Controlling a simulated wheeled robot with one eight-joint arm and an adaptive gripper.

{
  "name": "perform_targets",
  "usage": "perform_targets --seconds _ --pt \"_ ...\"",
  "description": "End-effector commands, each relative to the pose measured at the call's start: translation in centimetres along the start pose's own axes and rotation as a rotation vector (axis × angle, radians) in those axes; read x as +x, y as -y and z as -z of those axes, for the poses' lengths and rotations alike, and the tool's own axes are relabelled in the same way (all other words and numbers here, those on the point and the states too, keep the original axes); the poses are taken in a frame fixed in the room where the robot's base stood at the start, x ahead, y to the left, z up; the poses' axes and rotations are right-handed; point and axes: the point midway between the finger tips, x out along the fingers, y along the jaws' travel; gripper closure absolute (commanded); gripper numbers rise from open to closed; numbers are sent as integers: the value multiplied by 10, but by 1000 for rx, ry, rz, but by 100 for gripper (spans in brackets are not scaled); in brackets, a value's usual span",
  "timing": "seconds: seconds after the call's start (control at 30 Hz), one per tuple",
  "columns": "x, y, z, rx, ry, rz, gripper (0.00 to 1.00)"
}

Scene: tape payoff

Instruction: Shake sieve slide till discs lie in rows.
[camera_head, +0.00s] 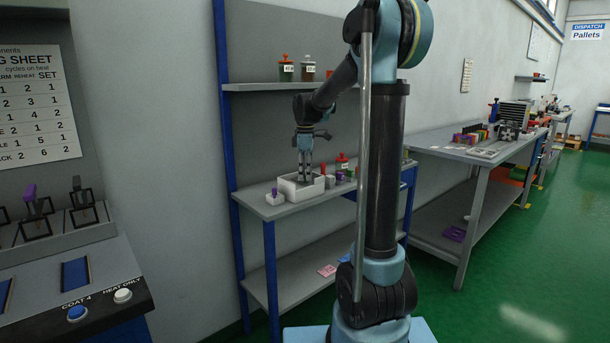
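My gripper (305,178) points straight down over a white open box (290,196) on the grey bench at the wall. Its fingertips reach down to or into the box. They are too small to show whether they are open, shut or holding something. I cannot make out a sieve slide or any discs, and the inside of the box is mostly hidden by its walls and the gripper.
A small white holder with a purple top (275,197) stands left of the box. Red-topped and other small containers (342,165) stand to its right. My arm column hides the bench's right part.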

Motion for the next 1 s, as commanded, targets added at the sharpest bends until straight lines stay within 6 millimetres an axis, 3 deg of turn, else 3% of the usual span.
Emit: perform_targets --seconds 0.2,0.43,0.7,0.73,0.8,0.83,1.0 --pt "0 1 2 -1 -1 -1 100" --pt "0 17 18 -3 -1 -1 100" --pt "-1 18 20 0 -2 -1 100" --pt "-1 18 20 0 -2 -1 82" --pt "-1 18 20 0 -1 -1 66" --pt "0 18 20 0 -1 -1 62" --pt "0 18 19 0 -1 -1 62"
